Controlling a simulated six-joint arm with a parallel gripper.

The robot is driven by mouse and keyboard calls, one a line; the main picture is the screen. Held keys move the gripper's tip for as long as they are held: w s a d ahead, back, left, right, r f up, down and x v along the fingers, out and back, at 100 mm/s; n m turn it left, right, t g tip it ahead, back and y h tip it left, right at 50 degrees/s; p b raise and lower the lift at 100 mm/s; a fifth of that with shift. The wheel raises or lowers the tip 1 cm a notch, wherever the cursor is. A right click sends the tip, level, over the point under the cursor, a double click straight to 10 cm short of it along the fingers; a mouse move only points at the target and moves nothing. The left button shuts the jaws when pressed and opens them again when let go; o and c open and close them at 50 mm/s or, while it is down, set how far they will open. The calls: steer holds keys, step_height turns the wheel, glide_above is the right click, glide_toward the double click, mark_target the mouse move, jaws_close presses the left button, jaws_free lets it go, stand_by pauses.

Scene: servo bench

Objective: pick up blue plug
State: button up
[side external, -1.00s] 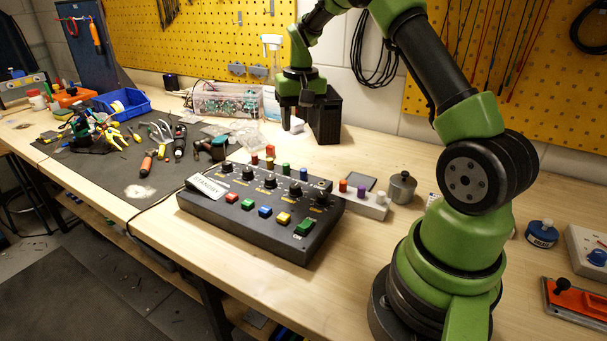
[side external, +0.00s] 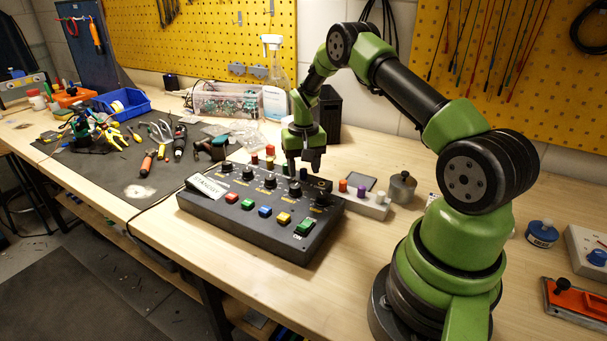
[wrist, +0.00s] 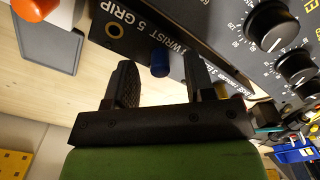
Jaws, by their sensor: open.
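The blue plug (wrist: 160,62) stands on the rear edge of the dark control box (side external: 245,225), by the lettering "WRIST 5 GRIP" in the wrist view. My gripper (side external: 304,170) hangs fingers down over the box's back right part. In the wrist view its two fingers are apart, with the plug showing between their tips and a gap on each side. I cannot tell whether the tips are level with the plug. In the side external view the fingers mostly hide the plug.
Red, orange and green plugs (side external: 286,169) stand along the same rear edge. Black knobs (side external: 247,178) and coloured buttons cover the box top. A grey block (side external: 372,207) with orange, purple and white plugs and a metal pot (side external: 402,187) stand to its right.

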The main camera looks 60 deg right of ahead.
mark_target(305, 169)
jaws_close()
steer(key=shift+r, duration=0.1)
stand_by(0.3)
step_height(305, 169, up, 9)
steer(key=shift+f, duration=0.2)
steer(key=shift+s+f+n, duration=0.85)
steer(key=shift+f+n, duration=0.3)
steer(key=shift+n, duration=0.35)
steer(key=shift+s+f+n, duration=0.8)
steer(key=shift+f+n, duration=0.35)
steer(key=shift+n, duration=0.35)
steer(key=shift+s+f+n, duration=0.85)
steer(key=shift+f+n, duration=0.3)
steer(key=shift+n, duration=0.35)
